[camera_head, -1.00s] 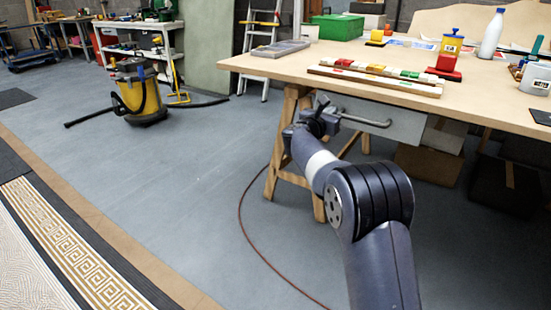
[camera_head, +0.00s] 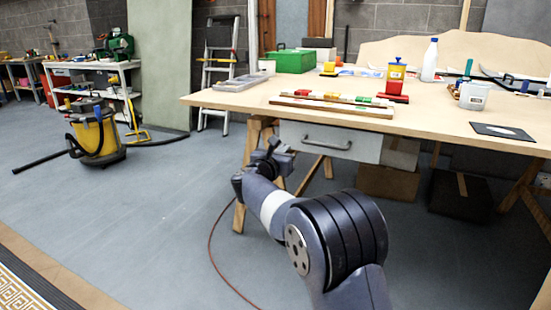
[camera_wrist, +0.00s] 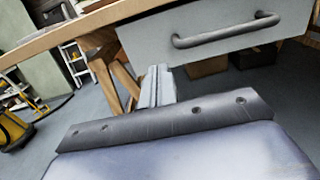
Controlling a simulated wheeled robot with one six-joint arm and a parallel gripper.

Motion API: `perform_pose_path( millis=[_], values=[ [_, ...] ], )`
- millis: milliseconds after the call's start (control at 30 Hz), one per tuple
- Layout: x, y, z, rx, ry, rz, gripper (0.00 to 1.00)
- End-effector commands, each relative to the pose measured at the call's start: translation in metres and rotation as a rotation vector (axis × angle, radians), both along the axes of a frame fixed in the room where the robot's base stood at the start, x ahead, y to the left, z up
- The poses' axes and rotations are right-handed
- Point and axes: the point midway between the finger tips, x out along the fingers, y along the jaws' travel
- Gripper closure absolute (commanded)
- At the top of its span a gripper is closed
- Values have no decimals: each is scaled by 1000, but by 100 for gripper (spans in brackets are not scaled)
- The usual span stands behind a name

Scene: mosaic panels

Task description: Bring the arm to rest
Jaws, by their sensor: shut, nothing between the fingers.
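My gripper (camera_head: 277,152) is at the end of my extended arm, in front of the workbench's left trestle and just left of the grey drawer (camera_head: 330,142). In the wrist view my gripper's fingers (camera_wrist: 157,85) are together with nothing between them. The drawer, with its bar handle, also shows close by at the top of the wrist view (camera_wrist: 215,28). I cannot tell whether the gripper touches anything; a gap to the drawer seems to show.
The wooden workbench (camera_head: 440,125) carries a mosaic panel strip (camera_head: 330,107), a green box (camera_head: 294,61), a white bottle (camera_head: 429,62) and a white pot (camera_head: 473,96). Boxes stand below. A yellow vacuum (camera_head: 96,138) and a ladder (camera_head: 217,75) stand left. The floor (camera_head: 130,220) between is clear.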

Motion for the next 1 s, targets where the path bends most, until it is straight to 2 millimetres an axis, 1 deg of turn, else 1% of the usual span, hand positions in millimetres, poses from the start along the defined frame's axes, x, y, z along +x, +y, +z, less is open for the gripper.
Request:
perform_pose_path(
  millis=[33, 200, 300, 400, 800, 867, 1000],
  values=[
    [-9, 4, 2, 0, 1, 2, 100],
    [-32, 14, 1, -1, 1, 2, 100],
    [-40, 17, 1, 0, 0, 1, 100],
    [-44, 18, 0, 1, 0, 1, 100],
    [-43, 18, -1, 1, 0, -1, 100],
    [-40, 17, -1, 0, 1, -1, 100],
    [-25, 10, -2, 1, 1, -3, 100]
  ],
)
